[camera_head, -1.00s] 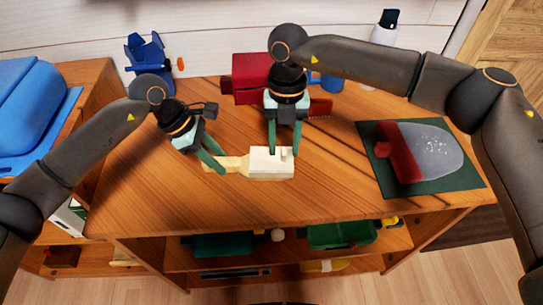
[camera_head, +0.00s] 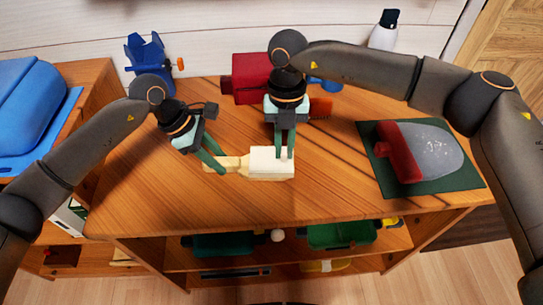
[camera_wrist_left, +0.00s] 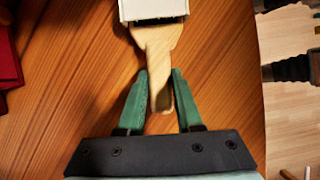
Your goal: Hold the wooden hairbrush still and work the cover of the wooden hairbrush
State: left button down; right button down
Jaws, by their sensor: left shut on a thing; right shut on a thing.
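The wooden hairbrush (camera_head: 228,163) lies on the wooden table top, its pale handle pointing left; the handle also shows in the left wrist view (camera_wrist_left: 157,60). Its cover (camera_head: 270,164) is a cream-white block over the head end at the right, also at the top of the left wrist view (camera_wrist_left: 152,10). My left gripper (camera_head: 219,169) is shut on the handle, with green fingers on either side of it in the left wrist view (camera_wrist_left: 159,92). My right gripper (camera_head: 284,152) points down from behind and is shut at the cover's upper right part; its fingertips partly hide the contact.
A red box (camera_head: 250,78) and a blue object (camera_head: 150,60) stand at the back. A red and grey item lies on a dark green mat (camera_head: 452,182) at the right. A shelf below holds green bins (camera_head: 340,235). The table's front is clear.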

jog(key=shift+s+d, duration=0.15)
jog(key=shift+d, duration=1.4)
jog(key=shift+s+d, duration=0.15)
jog(key=shift+d, duration=1.35)
jog(key=shift+s+d, duration=0.15)
jog(key=shift+d, duration=1.4)
jog(key=c, duration=1.3)
grip_release()
jog(key=shift+d, duration=0.15)
jog(key=o, duration=0.5)
jog(key=shift+c, duration=0.2)
pick_arm(q)
jog(key=c, duration=0.5)
grip_release()
pick_arm(e)
jog(key=r, duration=0.6)
jog(key=shift+w, duration=0.4)
